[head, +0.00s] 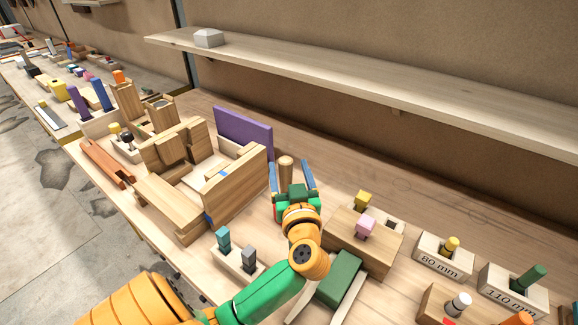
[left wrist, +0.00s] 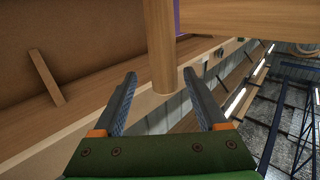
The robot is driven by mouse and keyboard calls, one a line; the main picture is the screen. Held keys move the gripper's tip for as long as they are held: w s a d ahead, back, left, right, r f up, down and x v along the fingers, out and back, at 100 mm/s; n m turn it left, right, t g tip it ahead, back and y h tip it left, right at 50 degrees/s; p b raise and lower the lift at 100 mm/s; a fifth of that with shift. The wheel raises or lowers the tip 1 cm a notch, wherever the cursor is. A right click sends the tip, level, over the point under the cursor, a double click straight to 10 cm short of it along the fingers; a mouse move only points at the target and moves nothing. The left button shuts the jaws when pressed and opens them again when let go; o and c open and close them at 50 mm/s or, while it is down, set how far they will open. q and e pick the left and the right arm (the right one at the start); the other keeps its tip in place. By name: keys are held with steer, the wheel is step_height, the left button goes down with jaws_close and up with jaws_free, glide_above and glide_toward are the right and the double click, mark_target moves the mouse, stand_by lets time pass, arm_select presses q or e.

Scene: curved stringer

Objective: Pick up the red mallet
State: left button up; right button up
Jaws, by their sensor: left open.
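No whole red mallet shows clearly in either view. A round wooden rod, which may be its handle, stands upright in the head view (head: 286,169), and it also shows in the left wrist view (left wrist: 160,45). My left gripper (head: 292,175) is open, with one finger on each side of the rod. In the left wrist view the fingers (left wrist: 159,88) are spread, with gaps between them and the rod's end. A small red patch shows beside the gripper in the head view; I cannot tell what it belongs to. My right gripper is not in view.
A wooden box-like assembly (head: 235,183) and a purple board (head: 243,133) stand left of the gripper. A wooden block with pink and yellow pieces (head: 362,243) stands close on the right. A long shelf (head: 400,85) runs behind. Bench between shelf and gripper is fairly clear.

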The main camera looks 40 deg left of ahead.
arm_select(q)
steer(key=x, duration=0.5)
steer(key=shift+s+a+r, duration=0.25)
steer(key=shift+d, duration=0.15)
jaws_close()
stand_by(0.8)
